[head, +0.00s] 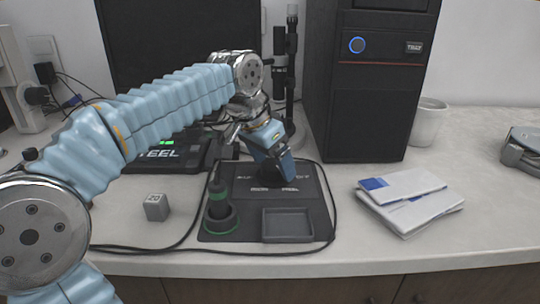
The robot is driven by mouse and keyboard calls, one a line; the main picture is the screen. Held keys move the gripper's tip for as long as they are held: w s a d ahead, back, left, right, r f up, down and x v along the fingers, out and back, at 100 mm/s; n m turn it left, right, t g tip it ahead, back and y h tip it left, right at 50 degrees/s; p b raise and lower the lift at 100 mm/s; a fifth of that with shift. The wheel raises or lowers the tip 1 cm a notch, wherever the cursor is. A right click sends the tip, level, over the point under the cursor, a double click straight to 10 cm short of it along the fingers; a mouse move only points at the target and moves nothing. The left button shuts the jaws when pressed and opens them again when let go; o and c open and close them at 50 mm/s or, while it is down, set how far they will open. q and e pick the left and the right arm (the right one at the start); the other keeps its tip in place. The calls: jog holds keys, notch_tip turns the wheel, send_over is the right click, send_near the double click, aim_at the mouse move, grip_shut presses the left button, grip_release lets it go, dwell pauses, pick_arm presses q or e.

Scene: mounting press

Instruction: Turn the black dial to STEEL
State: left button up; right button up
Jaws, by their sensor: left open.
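A dark control panel (317,217) lies on the counter, with small white labels around its upper part; one at its lower right reads like STEEL (290,190). My left gripper (286,175) reaches down over the middle of these labels, pointing at the spot between them. The gripper is open. The black dial is mostly or wholly hidden by the gripper, so its pointing direction and any contact cannot be told. A dark display (185,138) behind my left arm shows green-white letters ending in TEEL, partly covered. My right gripper is not in view.
On the panel stand a dark green-ringed cylinder (219,212) and a shallow grey tray (288,238). A small grey block (156,207) lies to the left. Papers (408,198) lie to the right. A black tower (367,90) stands behind. A cable loops around the panel.

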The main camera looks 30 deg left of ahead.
pick_arm(q)
jog(key=v, duration=1.3)
jog(key=shift+r, duration=0.35)
jog(key=shift+s, duration=0.1)
